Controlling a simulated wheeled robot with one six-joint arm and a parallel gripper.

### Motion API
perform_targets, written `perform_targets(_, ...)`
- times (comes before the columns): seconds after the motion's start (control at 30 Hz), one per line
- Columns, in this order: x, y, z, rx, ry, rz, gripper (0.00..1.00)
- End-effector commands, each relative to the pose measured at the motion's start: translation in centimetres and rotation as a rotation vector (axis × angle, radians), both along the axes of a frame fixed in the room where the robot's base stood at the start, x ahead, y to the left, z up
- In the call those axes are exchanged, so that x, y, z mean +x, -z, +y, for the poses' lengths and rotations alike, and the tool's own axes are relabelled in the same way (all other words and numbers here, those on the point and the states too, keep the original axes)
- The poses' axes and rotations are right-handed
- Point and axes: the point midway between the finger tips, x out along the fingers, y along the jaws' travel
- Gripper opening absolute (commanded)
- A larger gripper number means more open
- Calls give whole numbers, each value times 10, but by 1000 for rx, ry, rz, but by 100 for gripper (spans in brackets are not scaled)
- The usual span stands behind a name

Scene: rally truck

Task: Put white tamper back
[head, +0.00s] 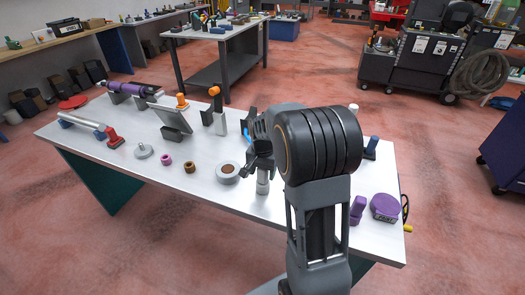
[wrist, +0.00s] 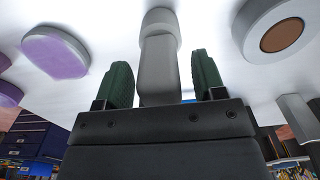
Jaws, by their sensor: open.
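A white-grey tamper (wrist: 158,68), a stem with a wider rounded end, stands between my fingers in the wrist view. In the head view a pale upright piece, seemingly the same tamper (head: 263,184), shows below my gripper (head: 259,155) on the white table. My gripper (wrist: 163,80) is open, its two green-padded fingers on either side of the tamper with a visible gap at each side. My arm and gripper hide part of the tamper in the head view. No specific holder for it can be made out.
A purple round piece (head: 385,207) and purple block (head: 357,208) are at right. Orange-topped pieces stand behind. The front-left tabletop is clear.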

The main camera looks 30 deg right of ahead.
Motion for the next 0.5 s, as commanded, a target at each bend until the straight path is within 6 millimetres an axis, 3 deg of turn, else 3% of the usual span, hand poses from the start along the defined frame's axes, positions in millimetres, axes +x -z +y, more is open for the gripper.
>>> perform_targets(0.3,3,-71,0,-1,0,-5,64)
perform_targets(0.5,2,-104,0,-1,0,-4,64)
